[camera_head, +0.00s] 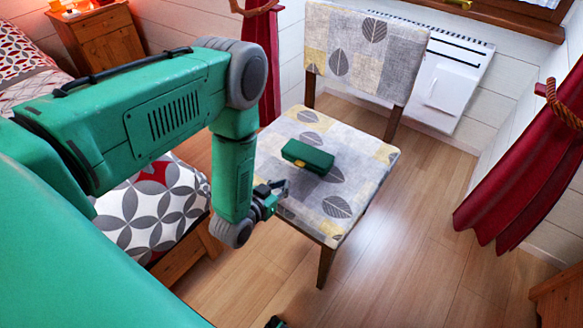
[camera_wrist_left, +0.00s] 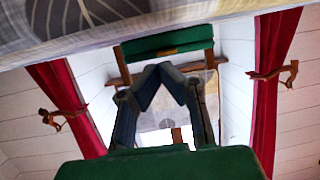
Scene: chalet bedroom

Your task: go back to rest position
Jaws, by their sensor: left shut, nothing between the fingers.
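My left arm comes in from the left, bent downward at the elbow. Its gripper (camera_head: 279,187) is at the front left edge of the chair seat, close to a green box (camera_head: 308,157). In the left wrist view the two fingers (camera_wrist_left: 166,68) meet at their tips with nothing between them. The green box (camera_wrist_left: 167,43) shows beyond the fingertips there, apart from the grip. A small dark part at the bottom edge of the head view may belong to my right gripper; its fingers cannot be made out.
The patterned chair (camera_head: 352,160) stands close in front of my left gripper. A bed with patterned bedding (camera_head: 150,215) and a wooden nightstand (camera_head: 100,35) are on the left. A white heater (camera_head: 445,85) and red curtain (camera_head: 520,165) are behind and right. Wooden floor (camera_head: 400,260) is free right of the chair.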

